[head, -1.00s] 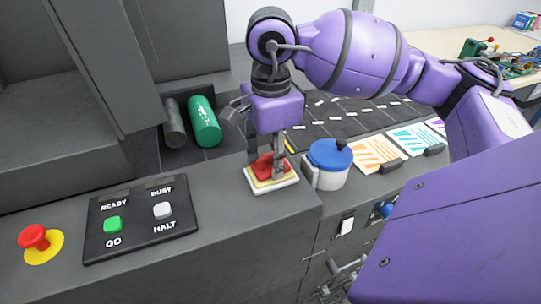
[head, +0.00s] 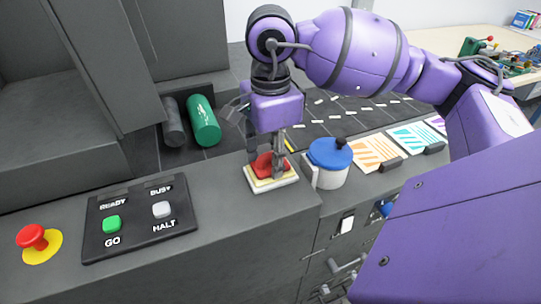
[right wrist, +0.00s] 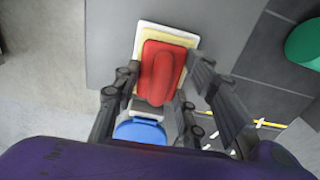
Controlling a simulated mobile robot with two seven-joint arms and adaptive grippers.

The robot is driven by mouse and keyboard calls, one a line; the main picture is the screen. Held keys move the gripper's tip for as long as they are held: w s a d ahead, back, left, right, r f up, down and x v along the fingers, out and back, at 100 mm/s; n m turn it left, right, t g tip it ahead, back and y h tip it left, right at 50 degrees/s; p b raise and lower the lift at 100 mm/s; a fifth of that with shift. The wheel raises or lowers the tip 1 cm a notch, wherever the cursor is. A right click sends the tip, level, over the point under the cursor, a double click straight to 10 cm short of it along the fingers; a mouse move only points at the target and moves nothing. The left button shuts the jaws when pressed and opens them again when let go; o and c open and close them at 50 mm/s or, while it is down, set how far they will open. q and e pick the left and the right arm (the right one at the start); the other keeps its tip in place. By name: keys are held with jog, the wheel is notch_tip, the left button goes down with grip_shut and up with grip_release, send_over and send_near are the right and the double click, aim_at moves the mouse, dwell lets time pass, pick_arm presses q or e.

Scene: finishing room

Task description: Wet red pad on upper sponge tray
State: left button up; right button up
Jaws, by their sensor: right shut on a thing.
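The red pad (head: 266,166) sits on the yellow sponge of a white sponge tray (head: 288,182) on the grey counter. My right gripper (head: 270,170) points down and is shut on the red pad. In the right wrist view the red pad (right wrist: 160,72) lies over the yellow sponge (right wrist: 185,38), inside the tray's white rim (right wrist: 150,27). The gripper's fingers (right wrist: 150,100) stand on both sides of the pad's near end. The pad appears to touch the sponge. My left gripper is not in view.
A white pot with a blue lid (head: 328,152) stands close right of the tray. A control panel (head: 140,220) and a red stop button (head: 32,237) are at the left. A green cylinder (head: 203,120) lies in a recess behind. Coloured cards (head: 375,152) lie at the right.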

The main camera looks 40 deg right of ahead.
jog(key=shift+f, duration=0.1)
dwell(0.5)
